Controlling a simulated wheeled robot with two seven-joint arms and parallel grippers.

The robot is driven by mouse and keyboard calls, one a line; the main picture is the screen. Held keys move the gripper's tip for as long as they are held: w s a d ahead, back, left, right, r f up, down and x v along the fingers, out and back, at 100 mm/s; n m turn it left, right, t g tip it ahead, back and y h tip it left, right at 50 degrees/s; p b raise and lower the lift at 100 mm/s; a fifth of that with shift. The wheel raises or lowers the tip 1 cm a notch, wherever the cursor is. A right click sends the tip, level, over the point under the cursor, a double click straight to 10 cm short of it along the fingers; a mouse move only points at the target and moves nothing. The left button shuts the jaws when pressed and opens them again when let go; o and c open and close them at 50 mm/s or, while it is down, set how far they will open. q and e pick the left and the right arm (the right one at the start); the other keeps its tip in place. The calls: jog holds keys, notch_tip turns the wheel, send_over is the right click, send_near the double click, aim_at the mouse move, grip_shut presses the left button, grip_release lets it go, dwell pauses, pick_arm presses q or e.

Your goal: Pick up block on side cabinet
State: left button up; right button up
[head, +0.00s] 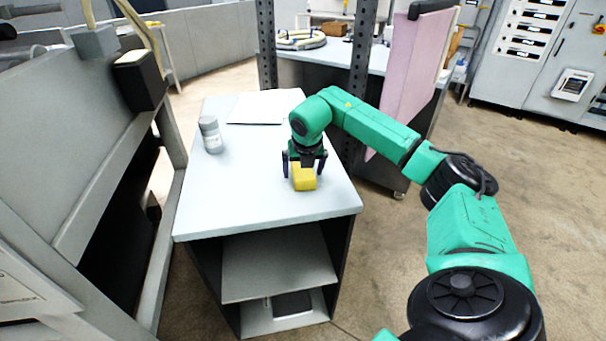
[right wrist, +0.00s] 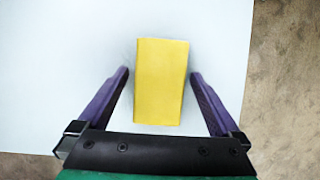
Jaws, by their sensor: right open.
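A yellow block (head: 304,178) lies on the white top of the side cabinet (head: 250,205), near its right side. In the right wrist view the block (right wrist: 161,82) sits between the two purple fingers. My right gripper (head: 304,172) is open and points down over the block, one finger on each side. In the right wrist view my right gripper (right wrist: 160,95) has a gap between each finger and the block. The cabinet top (right wrist: 60,60) shows under the block there. My left gripper is not in view.
A grey-and-white bottle (head: 210,134) stands at the cabinet's back left, near white paper sheets (head: 264,106). A grey machine (head: 75,130) borders the left side. Dark metal posts (head: 362,65) and a pink panel (head: 415,75) stand behind at the right.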

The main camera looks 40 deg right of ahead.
jog(key=shift+f, duration=0.2)
grip_shut()
